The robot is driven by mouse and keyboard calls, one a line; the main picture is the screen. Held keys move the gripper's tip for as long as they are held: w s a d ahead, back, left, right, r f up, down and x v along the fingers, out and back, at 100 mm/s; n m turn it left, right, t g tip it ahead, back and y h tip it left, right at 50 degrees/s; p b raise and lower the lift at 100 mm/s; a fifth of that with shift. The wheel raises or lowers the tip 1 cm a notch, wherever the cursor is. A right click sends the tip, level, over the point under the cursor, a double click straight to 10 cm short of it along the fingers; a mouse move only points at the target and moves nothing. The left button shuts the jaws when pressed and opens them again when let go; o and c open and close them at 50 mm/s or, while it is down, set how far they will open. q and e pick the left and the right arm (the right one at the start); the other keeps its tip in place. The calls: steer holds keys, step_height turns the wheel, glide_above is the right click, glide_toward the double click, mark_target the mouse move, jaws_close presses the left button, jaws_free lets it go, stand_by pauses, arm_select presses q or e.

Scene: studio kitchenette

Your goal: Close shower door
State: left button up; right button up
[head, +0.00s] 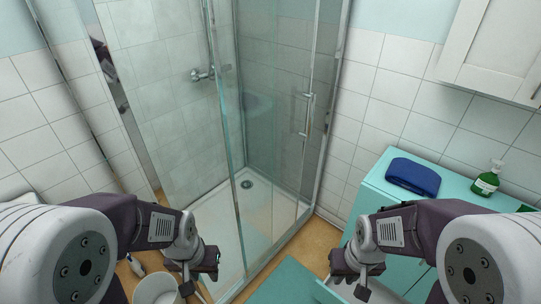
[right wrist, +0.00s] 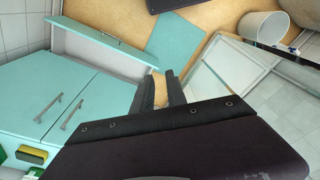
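The glass shower enclosure stands ahead of me in the head view. The glass shower door (head: 277,125) has a vertical bar handle (head: 308,115) near its right edge. A pale green glass edge (head: 232,150) stands in front of the shower tray (head: 215,225). I cannot tell how wide the door stands open. My left gripper (head: 190,288) is low, in front of the shower, empty and apparently open. My right gripper (head: 348,284) is low, right of the shower and below the handle; its two fingers are apart and empty in the right wrist view (right wrist: 161,78). Neither gripper touches the door.
A turquoise cabinet (head: 375,190) stands on the right, with a blue folded item (head: 413,177) and a green soap bottle (head: 487,180) on top. A pulled-out drawer or open front (right wrist: 110,38) juts into the floor space. A white bin (head: 157,290) stands at lower left.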

steer(key=w+r+n+t, duration=0.1)
steer(key=w, duration=0.1)
steer(key=w+n+t, duration=0.1)
steer(key=w+n, duration=0.1)
steer(key=w, duration=0.1)
steer(key=w+r+n+t, duration=0.1)
steer(key=w+n, duration=0.1)
steer(key=w, duration=0.1)
steer(key=shift+r+t, duration=0.3)
jaws_close()
steer(key=w+a+r+n+t+y+b, duration=0.25)
steer(key=w+a+r+n+t, duration=0.35)
steer(key=w, duration=0.3)
steer(key=w+a+r+n+t+y+b, duration=0.1)
steer(key=w+a+r+n+t+b, duration=0.3)
steer(key=w+a+r+n, duration=0.35)
steer(key=n+y+b, duration=0.6)
steer(key=n+y, duration=0.1)
glide_toward(220, 149)
steer(key=s, duration=0.6)
steer(key=p+x, duration=0.1)
steer(key=x, duration=0.8)
steer(key=shift+w+a+r+p, duration=0.1)
steer(key=shift+w+a+p, duration=0.1)
steer(key=shift+a+p, duration=0.15)
steer(key=w+d, duration=0.2)
steer(key=w, duration=0.1)
steer(key=shift+p, duration=0.3)
steer(key=shift+w+d, duration=0.2)
steer(key=shift+d, duration=0.1)
